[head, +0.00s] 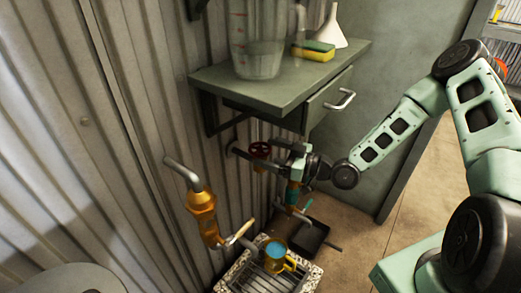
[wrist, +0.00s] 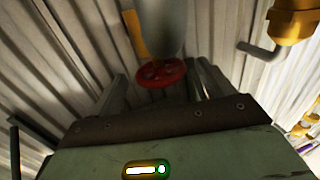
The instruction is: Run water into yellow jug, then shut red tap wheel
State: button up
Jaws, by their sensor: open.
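The red tap wheel (head: 260,150) is on a pipe against the corrugated wall, below the shelf. My gripper (head: 278,160) is close to it on its right. In the wrist view the red wheel (wrist: 155,74) shows ahead, between the two fingers of my open gripper (wrist: 158,88); I cannot tell whether they touch it. The yellow jug (head: 290,264) stands upright on a grate low in the head view, with blue water (head: 275,249) visible inside. I cannot make out a running stream. The jug is not clearly seen in the wrist view.
A brass tap (head: 201,204) with a pale lever stands out from the wall left of the jug. The green shelf (head: 225,80) above holds a clear measuring jug (head: 255,45), a sponge (head: 313,52) and a white funnel (head: 330,30). A dark tray (head: 312,236) lies on the floor.

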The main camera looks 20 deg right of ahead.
aim_at(260, 148)
jog(key=shift+x, duration=1.65)
jog(key=c, duration=1)
jog(key=shift+m+t+h, duration=0.3)
jog(key=shift+h, duration=0.1)
jog(key=shift+s+a+r+m+t+h+p, duration=0.1)
jog(key=shift+m+t+h+p, duration=0.4)
jog(key=shift+m+t+h, duration=0.15)
jog(key=shift+m+t+h+p, duration=0.45)
jog(key=shift+m+t+h, duration=0.45)
jog(key=shift+h, duration=0.6)
jog(key=shift+m+t+h+p, duration=0.5)
jog(key=shift+m+h, duration=0.65)
jog(key=shift+h, duration=0.3)
